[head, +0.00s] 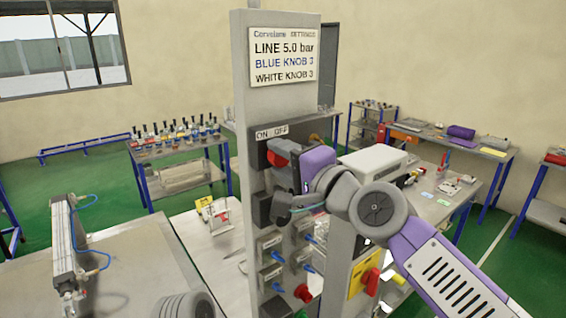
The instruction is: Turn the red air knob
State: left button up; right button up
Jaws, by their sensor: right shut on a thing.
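The red air knob (276,157) sits on a dark plate below an ON OFF label (271,132), on the upper part of a grey upright panel (241,120). My right gripper (288,164) reaches in from the right and is shut on the red knob. The gripper's purple body and dark jaws hide much of the knob, so its exact turn angle is hard to tell. My left gripper is not in view.
A settings sign (284,57) reads LINE 5.0 bar, blue knob 3, white knob 3. Below are grey valve blocks with blue fittings, another red knob (303,292) and a yellow plate with a red handle (370,282). A cylinder (64,245) stands left. Benches line the back.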

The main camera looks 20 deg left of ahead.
jog(key=shift+n, duration=1)
jog(key=o, duration=1.1)
jog(key=shift+c, duration=0.2)
jog(key=shift+d, duration=0.1)
jog(key=b+v, duration=0.2)
jog(key=v, duration=0.5)
jog(key=shift+b, duration=0.3)
jog(key=shift+s+d+f, duration=0.1)
jog(key=shift+s+d, duration=0.05)
